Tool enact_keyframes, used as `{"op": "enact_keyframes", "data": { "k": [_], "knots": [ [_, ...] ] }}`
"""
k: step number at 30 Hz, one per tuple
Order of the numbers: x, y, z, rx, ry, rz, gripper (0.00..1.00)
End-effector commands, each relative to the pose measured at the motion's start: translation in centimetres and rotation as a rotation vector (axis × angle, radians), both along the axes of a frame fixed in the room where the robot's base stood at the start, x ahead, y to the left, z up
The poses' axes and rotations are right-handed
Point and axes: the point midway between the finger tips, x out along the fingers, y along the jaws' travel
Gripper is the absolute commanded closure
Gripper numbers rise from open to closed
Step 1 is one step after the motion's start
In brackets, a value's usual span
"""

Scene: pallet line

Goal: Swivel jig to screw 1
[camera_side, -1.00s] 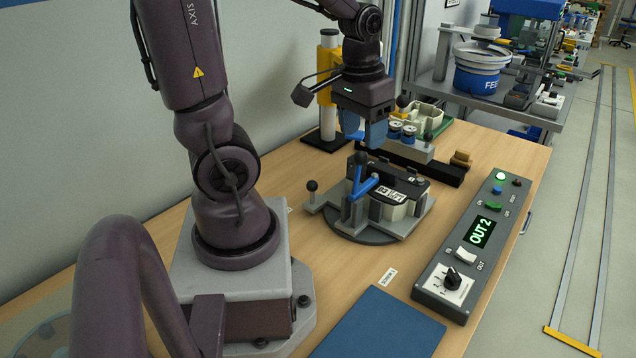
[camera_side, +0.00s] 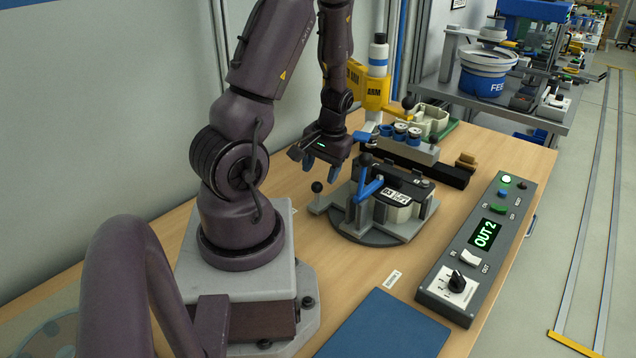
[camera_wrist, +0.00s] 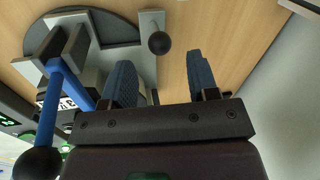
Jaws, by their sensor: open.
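The jig (camera_side: 375,228) is a round grey turntable on the table, with a grey fixture, a blue lever (camera_side: 368,190) and a labelled dark and white part (camera_side: 400,192) on it. A handle with a black ball knob (camera_side: 316,187) sticks out at its left; the knob also shows in the wrist view (camera_wrist: 159,43). My gripper (camera_side: 321,173) is open and empty, just above and behind this knob. In the wrist view my two blue fingers (camera_wrist: 162,75) are apart, with the knob ahead of the gap between them and not touched. I cannot make out screw 1.
A control box (camera_side: 470,250) with a green display reading OUT 2 stands at the right. A yellow arm unit (camera_side: 375,90) and a rack with blue-ringed cylinders (camera_side: 405,140) stand behind the jig. A blue mat (camera_side: 385,325) lies in front.

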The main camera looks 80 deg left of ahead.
Motion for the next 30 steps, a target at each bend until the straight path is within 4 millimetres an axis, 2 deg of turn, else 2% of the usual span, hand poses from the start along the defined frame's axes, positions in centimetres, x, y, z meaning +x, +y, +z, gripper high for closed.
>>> {"op": "enact_keyframes", "data": {
  "k": [3,9,20,27,30],
  "knots": [
    [-0.4,0.2,-2.1,-0.004,0.002,0.004,0.46],
    [-0.6,0.4,-3.9,-0.001,0.001,0.001,0.46],
    [-0.6,0.5,-4.3,0.001,-0.002,0.000,0.46],
    [-0.6,0.5,-4.3,0.001,-0.002,0.000,1.00],
    [-0.6,0.5,-4.3,0.000,-0.001,0.000,1.00]
  ]
}}
